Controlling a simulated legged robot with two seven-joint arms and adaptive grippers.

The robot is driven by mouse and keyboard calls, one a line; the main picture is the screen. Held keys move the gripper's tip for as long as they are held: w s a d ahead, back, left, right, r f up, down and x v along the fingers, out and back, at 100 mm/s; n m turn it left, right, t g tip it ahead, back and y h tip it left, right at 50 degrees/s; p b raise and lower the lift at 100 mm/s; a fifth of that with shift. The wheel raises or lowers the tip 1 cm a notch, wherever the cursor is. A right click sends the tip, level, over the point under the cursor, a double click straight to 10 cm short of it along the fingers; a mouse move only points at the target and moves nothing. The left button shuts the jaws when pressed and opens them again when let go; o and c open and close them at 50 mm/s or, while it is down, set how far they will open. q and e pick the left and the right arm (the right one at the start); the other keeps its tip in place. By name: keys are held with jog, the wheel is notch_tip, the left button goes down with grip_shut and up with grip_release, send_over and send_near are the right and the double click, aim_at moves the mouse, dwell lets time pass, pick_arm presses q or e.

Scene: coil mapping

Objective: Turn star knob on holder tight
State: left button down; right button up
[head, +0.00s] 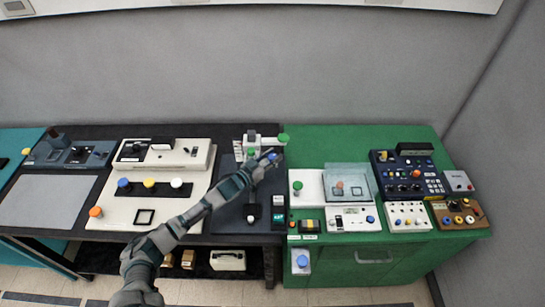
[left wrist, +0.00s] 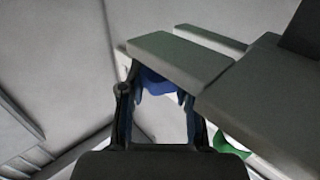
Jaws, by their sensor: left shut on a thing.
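The holder (head: 252,138) is a small light grey fixture at the back of the dark board, left of the green bench. A blue star knob (left wrist: 157,88) shows between the fingers in the left wrist view, partly hidden by a grey block of the holder. In the head view its blue also shows at the fingertips. My left gripper (head: 268,157) reaches the holder from the front left and is shut on the blue knob. Green knobs (head: 283,138) sit on the holder, and one (left wrist: 228,145) shows at the right in the left wrist view. My right gripper is not in view.
A cream panel with coloured knobs (head: 150,183) lies left of my arm. The green bench (head: 310,150) at the right bears several instrument boxes, including a dark blue one (head: 405,175). The grey wall (head: 270,70) stands close behind.

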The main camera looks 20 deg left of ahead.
aim_at(272, 156)
pick_arm(q)
jog(key=c, duration=0.8)
grip_release()
jog(key=shift+f, duration=0.15)
jog(key=shift+a, duration=0.1)
notch_tip(272, 156, up, 10)
jog(key=shift+w+f, duration=0.1)
